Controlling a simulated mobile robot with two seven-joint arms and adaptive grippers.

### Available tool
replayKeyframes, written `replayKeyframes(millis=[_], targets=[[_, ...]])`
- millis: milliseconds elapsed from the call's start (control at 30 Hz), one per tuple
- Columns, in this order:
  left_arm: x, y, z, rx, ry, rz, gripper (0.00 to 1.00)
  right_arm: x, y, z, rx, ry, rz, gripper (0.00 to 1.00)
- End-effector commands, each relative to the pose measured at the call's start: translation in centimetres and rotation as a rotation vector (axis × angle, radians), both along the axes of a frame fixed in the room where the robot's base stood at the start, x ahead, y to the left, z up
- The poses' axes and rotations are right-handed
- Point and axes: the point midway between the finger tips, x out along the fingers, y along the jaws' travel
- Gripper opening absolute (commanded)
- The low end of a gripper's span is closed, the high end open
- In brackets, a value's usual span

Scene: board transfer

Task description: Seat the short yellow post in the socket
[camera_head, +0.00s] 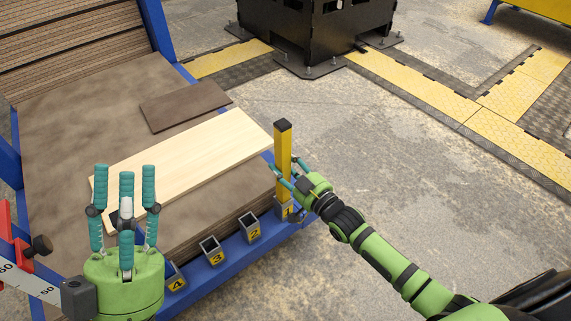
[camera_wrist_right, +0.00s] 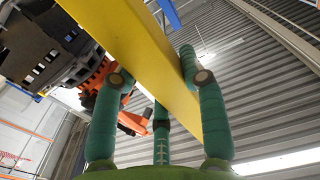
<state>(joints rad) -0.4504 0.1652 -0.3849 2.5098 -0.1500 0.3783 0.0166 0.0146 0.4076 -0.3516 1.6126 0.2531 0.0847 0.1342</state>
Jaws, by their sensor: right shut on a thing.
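The yellow post (camera_head: 283,148), with a black cap, stands upright at the right front corner of the blue rack. Its lower end meets the grey socket marked 1 (camera_head: 284,211); I cannot tell how deep it sits. My right gripper (camera_head: 289,173) is shut on the post from the right, around its middle. In the right wrist view the post (camera_wrist_right: 150,55) runs diagonally between the teal fingers (camera_wrist_right: 158,90). My left gripper (camera_head: 124,178) is open and empty, fingers up, over the rack's near left side.
Sockets marked 2 (camera_head: 250,228), 3 (camera_head: 211,251) and 4 (camera_head: 174,276) along the blue edge look empty. A pale board (camera_head: 185,160) and a dark board (camera_head: 185,105) lie on the stack.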

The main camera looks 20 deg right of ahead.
Motion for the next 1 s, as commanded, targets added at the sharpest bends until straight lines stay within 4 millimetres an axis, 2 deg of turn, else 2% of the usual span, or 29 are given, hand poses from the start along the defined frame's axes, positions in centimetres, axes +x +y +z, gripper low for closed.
replayKeyframes(millis=[567, 600, 667, 1000], targets=[[0.0, 0.0, -1.1, 0.0, 0.0, 0.0, 0.4, 0.0, 0.0, -1.3, 0.002, -0.005, 0.001, 0.0], [0.0, 0.0, -1.1, 0.0, 0.0, 0.0, 0.4, 0.0, 0.0, -1.3, 0.002, -0.006, 0.001, 0.46], [0.0, 0.0, -1.0, 0.0, 0.0, 0.0, 0.4, 0.0, 0.0, -1.2, 0.002, -0.006, 0.001, 0.7], [0.0, 0.0, -1.0, 0.0, 0.0, 0.0, 0.4, -0.1, 0.0, -1.5, -0.001, 0.002, 0.0, 0.7]])
